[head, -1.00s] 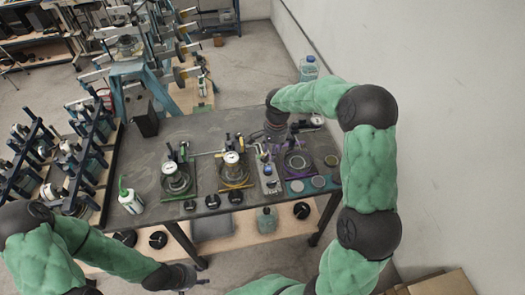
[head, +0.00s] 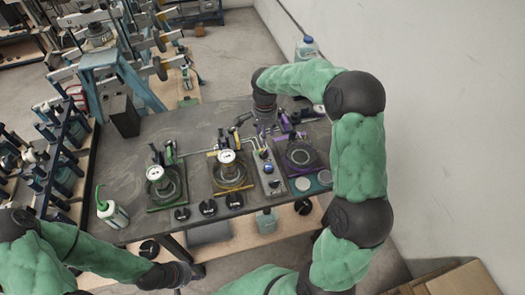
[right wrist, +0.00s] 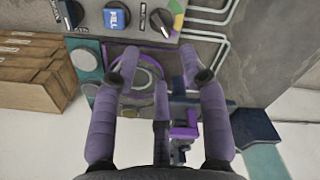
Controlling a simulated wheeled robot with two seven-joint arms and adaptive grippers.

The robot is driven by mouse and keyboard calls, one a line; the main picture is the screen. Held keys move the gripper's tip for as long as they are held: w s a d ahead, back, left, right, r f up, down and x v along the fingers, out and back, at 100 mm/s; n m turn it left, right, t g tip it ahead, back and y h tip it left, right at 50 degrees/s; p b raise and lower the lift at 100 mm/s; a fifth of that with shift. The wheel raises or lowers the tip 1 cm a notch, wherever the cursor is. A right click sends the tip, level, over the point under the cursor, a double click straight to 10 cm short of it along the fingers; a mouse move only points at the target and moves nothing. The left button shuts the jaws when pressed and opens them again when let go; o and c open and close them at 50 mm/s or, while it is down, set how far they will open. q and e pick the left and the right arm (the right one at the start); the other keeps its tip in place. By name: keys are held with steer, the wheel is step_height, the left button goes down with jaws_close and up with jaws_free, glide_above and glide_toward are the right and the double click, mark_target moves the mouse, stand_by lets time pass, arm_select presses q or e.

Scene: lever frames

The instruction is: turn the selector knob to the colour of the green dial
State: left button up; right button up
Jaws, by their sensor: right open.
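The selector knob (right wrist: 160,22) is black and sits at the top of the right wrist view, beside green, yellow and purple patches on a grey panel. I cannot tell which patch it points to. In the head view the control panel (head: 268,176) stands between the yellow and purple stations. The green dial (head: 155,173) is a white-faced gauge on the left station; its reading is too small to see. My right gripper (right wrist: 162,72) is open and empty, its fingertips apart from the knob. My left gripper (head: 192,275) is low, in front of the table; its fingers are unclear.
A blue FILL button (right wrist: 116,18) and another black knob (right wrist: 70,12) share the panel. The yellow station's gauge (head: 226,156) stands left of the panel, the purple station (head: 300,154) right of it. A white bottle (head: 112,212) stands at the table's left front. A wall closes the right side.

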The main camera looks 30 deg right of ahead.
mark_target(265, 152)
step_height(265, 152, down, 10)
steer(key=shift+s+f+b, duration=0.1)
steer(key=shift+f+b, duration=0.1)
steer(key=shift+b, duration=0.1)
stand_by(0.3)
jaws_close()
